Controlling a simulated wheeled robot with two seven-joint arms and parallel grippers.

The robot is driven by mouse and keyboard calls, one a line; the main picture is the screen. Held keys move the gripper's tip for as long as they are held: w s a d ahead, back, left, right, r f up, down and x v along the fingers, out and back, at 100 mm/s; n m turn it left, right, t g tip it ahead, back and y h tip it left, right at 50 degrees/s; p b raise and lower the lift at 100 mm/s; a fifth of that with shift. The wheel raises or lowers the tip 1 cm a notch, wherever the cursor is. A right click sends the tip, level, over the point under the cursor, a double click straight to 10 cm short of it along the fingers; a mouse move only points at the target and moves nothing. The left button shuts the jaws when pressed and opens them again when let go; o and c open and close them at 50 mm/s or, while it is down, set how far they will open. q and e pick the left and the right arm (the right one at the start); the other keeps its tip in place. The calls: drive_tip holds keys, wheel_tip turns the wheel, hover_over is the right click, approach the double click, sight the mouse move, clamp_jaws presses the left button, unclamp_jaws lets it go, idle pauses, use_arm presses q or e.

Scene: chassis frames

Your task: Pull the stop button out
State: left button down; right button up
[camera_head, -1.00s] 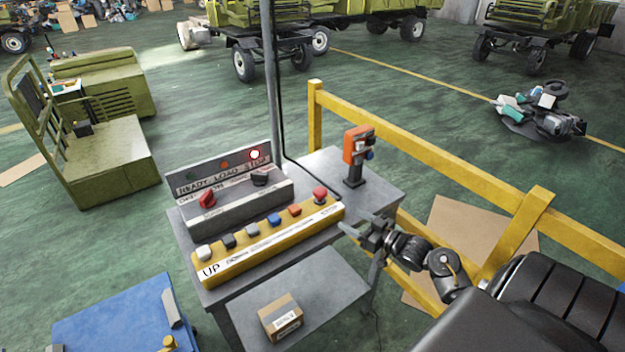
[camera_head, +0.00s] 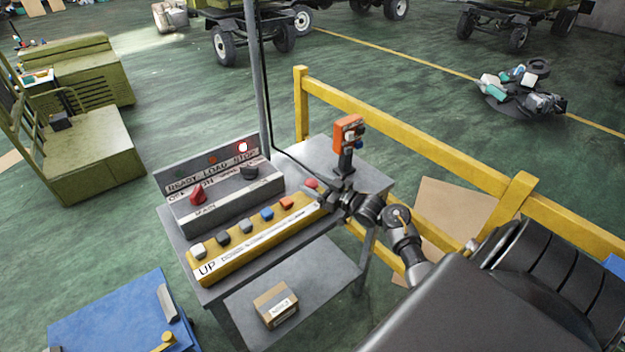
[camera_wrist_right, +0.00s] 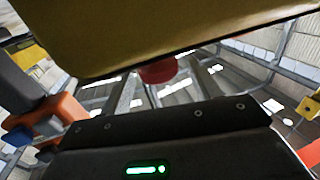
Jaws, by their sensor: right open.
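The red stop button (camera_head: 311,184) is at the right end of the yellow button box (camera_head: 235,257) marked "UP". My right gripper (camera_head: 328,194) is open at that end of the box, right beside the button and partly covering it. In the right wrist view the red button (camera_wrist_right: 158,72) shows below the edge of the yellow box (camera_wrist_right: 140,40), between my two spread fingers (camera_wrist_right: 163,88). I cannot tell whether the fingers touch it. A lamp (camera_head: 243,147) above the STOP label glows red. My left gripper is not in view.
The box stands on a grey metal cart (camera_head: 220,288) with a grey switch panel (camera_head: 228,197) behind it. A yellow railing (camera_head: 420,143) runs behind the cart. A carton (camera_head: 275,305) lies on the lower shelf.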

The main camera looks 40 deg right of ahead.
drive_tip(key=shift+w+a, duration=0.15)
drive_tip(key=shift+w, duration=0.45)
